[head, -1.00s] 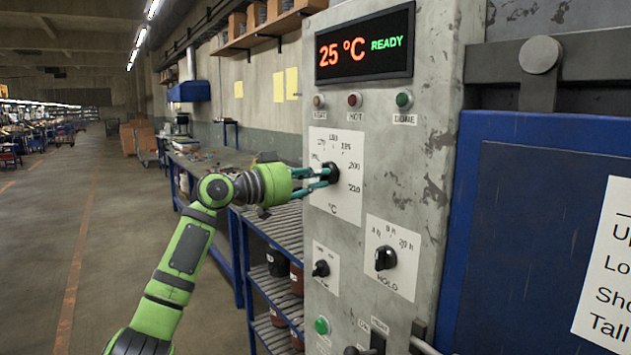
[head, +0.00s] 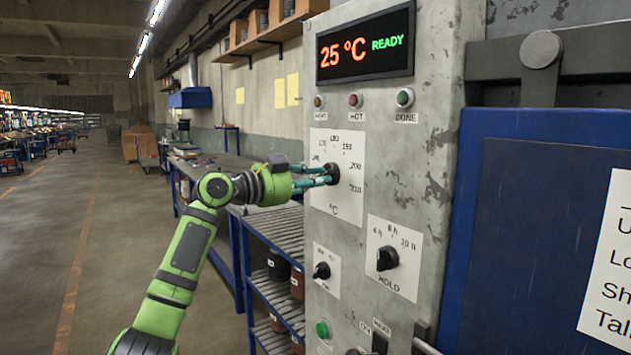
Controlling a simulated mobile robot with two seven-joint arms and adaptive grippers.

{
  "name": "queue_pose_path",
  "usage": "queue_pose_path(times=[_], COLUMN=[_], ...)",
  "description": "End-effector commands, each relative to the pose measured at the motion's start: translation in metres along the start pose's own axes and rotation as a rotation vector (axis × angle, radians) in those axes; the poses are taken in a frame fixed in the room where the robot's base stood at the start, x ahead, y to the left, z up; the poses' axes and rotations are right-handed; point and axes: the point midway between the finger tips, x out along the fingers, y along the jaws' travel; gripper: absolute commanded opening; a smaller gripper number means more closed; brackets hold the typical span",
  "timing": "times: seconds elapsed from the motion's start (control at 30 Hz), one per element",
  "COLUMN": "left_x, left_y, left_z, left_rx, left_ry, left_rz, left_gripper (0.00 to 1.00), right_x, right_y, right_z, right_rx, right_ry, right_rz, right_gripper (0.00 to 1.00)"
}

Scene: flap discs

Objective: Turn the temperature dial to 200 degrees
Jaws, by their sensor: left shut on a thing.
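The temperature dial (head: 334,173) is a black knob on a white scale plate (head: 347,207) marked with several numbers, 200 among them at the right, and °C below. My left gripper (head: 328,175) reaches in from the left and is shut on the dial, its teal fingers at the knob. The fingers partly cover the knob, so I cannot tell where its pointer stands. The display (head: 365,45) above reads 25 °C and READY. My right gripper is not in view.
Below are the HOLD dial (head: 387,258), a smaller knob (head: 321,270) and a green button (head: 322,329). Three lamps (head: 355,100) sit under the display. A blue oven door (head: 475,230) is at right, a roller rack (head: 262,232) at left behind my arm.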

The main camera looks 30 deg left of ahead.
Motion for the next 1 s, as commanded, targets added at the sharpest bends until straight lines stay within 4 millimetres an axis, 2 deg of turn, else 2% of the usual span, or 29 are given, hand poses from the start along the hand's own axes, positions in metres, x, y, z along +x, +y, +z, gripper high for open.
queue_pose_path(times=[0.33, 0.87, 0.9, 0.93, 0.97, 1.0], left_x=[0.0008, 0.0006, 0.0006, 0.0005, 0.0005, 0.0005], left_y=[0.0018, 0.0008, 0.0008, 0.0007, 0.0007, 0.0006], left_z=[0.0024, 0.0022, 0.0022, 0.0022, 0.0021, 0.0020], left_rx=[0.143, 0.169, 0.169, 0.169, 0.169, 0.168], left_ry=[-0.004, -0.003, -0.003, -0.003, -0.003, -0.003], left_rz=[0.007, 0.004, 0.004, 0.004, 0.004, 0.004], left_gripper=[0.00, 0.00, 0.22, 0.34, 0.42, 0.42], right_x=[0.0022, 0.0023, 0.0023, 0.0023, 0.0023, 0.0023], right_y=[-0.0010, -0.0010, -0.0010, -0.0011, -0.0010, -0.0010], right_z=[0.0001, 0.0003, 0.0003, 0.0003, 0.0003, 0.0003], right_rx=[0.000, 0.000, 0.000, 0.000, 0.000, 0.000], right_ry=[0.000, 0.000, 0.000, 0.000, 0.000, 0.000], right_rz=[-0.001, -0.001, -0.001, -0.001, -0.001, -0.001], right_gripper=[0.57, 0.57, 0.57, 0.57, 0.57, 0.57])
